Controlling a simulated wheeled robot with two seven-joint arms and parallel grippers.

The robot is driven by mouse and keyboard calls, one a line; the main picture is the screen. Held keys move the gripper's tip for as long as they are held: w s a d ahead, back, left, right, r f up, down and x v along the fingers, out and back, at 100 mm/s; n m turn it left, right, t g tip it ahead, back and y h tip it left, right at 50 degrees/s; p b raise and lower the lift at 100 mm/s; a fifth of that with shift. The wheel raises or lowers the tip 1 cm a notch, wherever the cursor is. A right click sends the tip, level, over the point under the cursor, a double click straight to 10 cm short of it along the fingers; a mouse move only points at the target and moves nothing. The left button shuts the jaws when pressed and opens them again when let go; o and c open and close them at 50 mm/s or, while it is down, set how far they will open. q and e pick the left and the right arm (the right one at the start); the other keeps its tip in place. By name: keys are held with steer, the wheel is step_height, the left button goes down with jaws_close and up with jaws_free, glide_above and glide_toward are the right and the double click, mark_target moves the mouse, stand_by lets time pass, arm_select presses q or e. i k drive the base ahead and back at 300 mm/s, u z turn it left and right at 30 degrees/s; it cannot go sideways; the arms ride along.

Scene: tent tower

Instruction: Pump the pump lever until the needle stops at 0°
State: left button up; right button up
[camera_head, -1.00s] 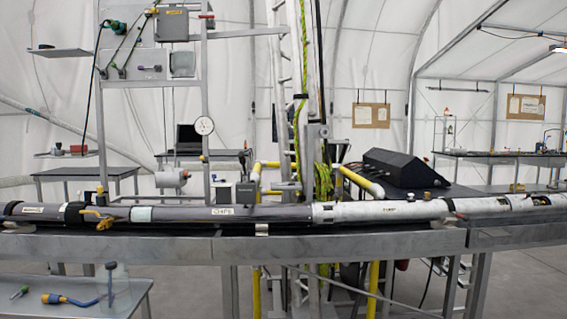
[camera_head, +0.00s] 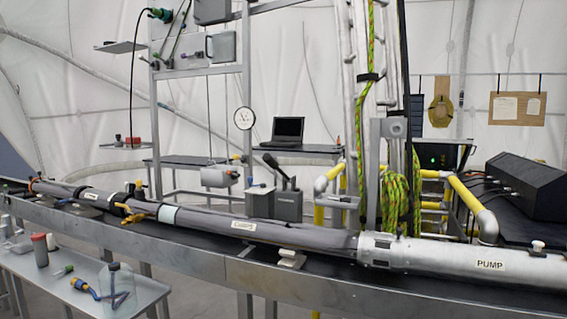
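A round white gauge (camera_head: 245,118) is fixed to the grey frame left of centre. Its needle looks thin and dark, and its reading is too small to tell. A grey box (camera_head: 288,206) stands behind the long tube, below and to the right of the gauge. A dark lever-like handle (camera_head: 272,161) rises from it and leans left. I cannot tell for sure whether this is the pump lever. A white tube section labelled PUMP (camera_head: 460,258) lies at the lower right. Neither of my grippers is in view.
The long grey tube (camera_head: 290,233) lies along a metal rail table (camera_head: 240,272) across the view. A side table (camera_head: 135,300) at lower left holds a bottle and tools. Yellow pipes (camera_head: 462,190), a coiled green rope (camera_head: 396,200) and a black case (camera_head: 530,185) stand at the right.

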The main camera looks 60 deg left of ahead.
mark_target(268, 158)
steer(key=u, duration=1.05)
steer(key=i, duration=1.05)
steer(key=u, duration=1.15)
